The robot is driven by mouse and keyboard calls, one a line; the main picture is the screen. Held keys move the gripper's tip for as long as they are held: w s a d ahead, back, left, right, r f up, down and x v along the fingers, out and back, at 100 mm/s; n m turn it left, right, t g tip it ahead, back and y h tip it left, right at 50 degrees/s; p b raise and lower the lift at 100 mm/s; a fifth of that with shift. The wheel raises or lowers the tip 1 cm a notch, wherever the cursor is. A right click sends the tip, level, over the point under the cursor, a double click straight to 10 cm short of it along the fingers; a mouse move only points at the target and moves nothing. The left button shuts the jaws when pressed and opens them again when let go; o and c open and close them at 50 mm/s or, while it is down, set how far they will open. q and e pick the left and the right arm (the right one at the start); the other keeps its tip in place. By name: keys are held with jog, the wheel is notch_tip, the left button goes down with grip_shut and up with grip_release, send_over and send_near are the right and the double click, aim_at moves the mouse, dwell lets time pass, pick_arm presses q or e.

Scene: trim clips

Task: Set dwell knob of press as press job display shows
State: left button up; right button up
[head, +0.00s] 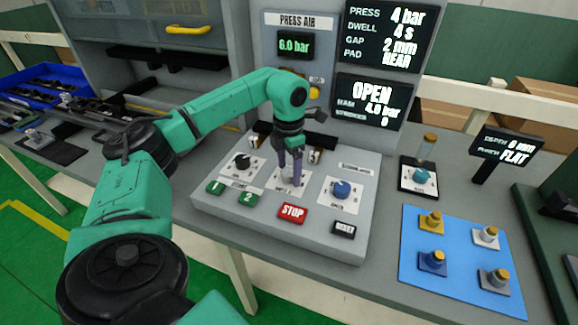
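The job display (383,36) at the top reads press 4 bar, dwell 4 s, gap 2 mm, pad rear. The grey press control panel (215,207) carries a black knob (242,161) on the left and a blue knob (341,188) on the right. A pale middle dial plate (304,186) lies between them. My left gripper (289,177) points down over this middle dial, its two fingers a little apart around its centre. The fingers hide most of the middle knob, and whether they grip it is unclear. The small dial labels are unreadable. My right gripper is out of view.
Green buttons 1 (215,187) and 2 (247,198), a red STOP button (292,213) and a black RESET button (344,229) line the panel front. A lower display (368,101) reads OPEN. A blue mat (455,265) with several knobbed pieces lies right.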

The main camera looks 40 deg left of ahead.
pick_arm(q)
notch_tip(320, 180, up, 8)
jog(key=shift+w+b, duration=0.1)
jog(key=shift+b, duration=0.25)
notch_tip(320, 180, up, 7)
jog(key=p, duration=0.4)
send_over(289, 171)
jog(key=shift+f, duration=0.2)
